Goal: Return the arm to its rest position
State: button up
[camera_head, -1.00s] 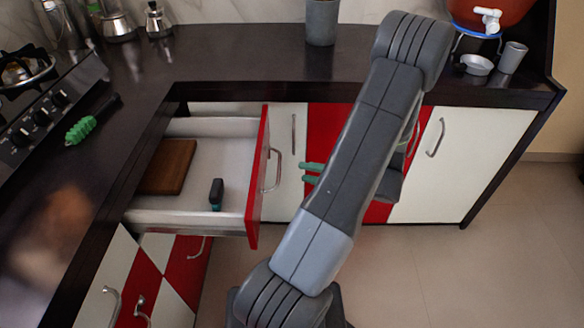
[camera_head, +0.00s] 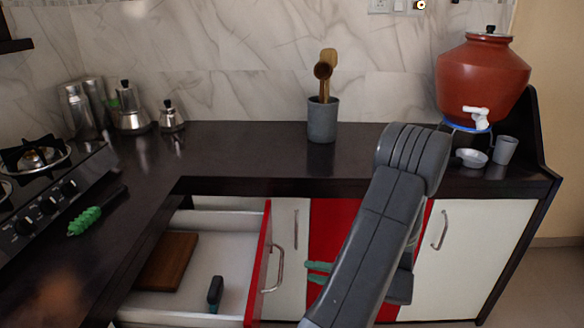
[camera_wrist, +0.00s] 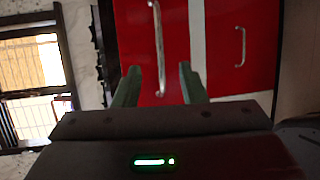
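My gripper (camera_head: 318,272) shows its green fingertips left of my grey arm, in front of the red and white cabinet fronts. In the wrist view my gripper (camera_wrist: 160,84) has its two green fingers apart with nothing between them. A red cabinet front (camera_wrist: 140,45) with a metal handle (camera_wrist: 158,50) lies beyond the fingers. My arm is bent, and its lower links are cut off by the bottom of the head view.
An open drawer (camera_head: 262,265) left of my gripper holds a brown board (camera_head: 168,262) and a small dark object (camera_head: 215,293). The dark counter (camera_head: 240,150) carries a grey utensil pot (camera_head: 322,120), a clay water pot (camera_head: 482,80), metal pots and a stove (camera_head: 55,200).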

aim_at(280, 263)
jog(key=b+x, duration=0.1)
jog(key=x, duration=1)
jog(key=shift+a, duration=0.1)
jog(key=shift+r, duration=0.1)
